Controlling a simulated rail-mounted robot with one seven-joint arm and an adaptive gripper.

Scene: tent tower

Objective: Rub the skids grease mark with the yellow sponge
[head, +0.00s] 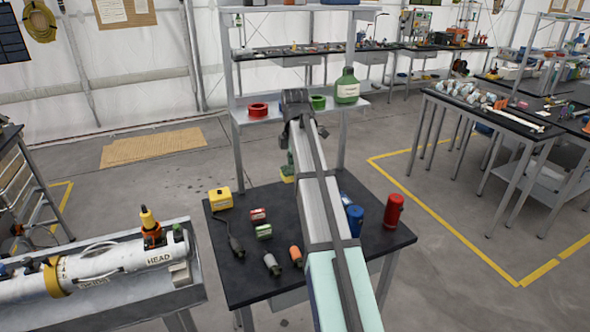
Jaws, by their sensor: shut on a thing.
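My gripper (290,163) points down over the back of the black bench, partly hidden by my own arm. It is shut on the yellow sponge (287,171), which shows as a small yellow and green patch just left of the arm. I cannot tell whether the sponge touches the bench top. I cannot make out the skids grease mark; my arm covers the middle of the bench.
The black bench (235,279) carries a yellow box (220,198), small red and green blocks, connectors, blue cans and a red cylinder (394,211). A shelf behind holds a green bottle (347,87). A white tube labelled HEAD (110,265) lies in a left tray.

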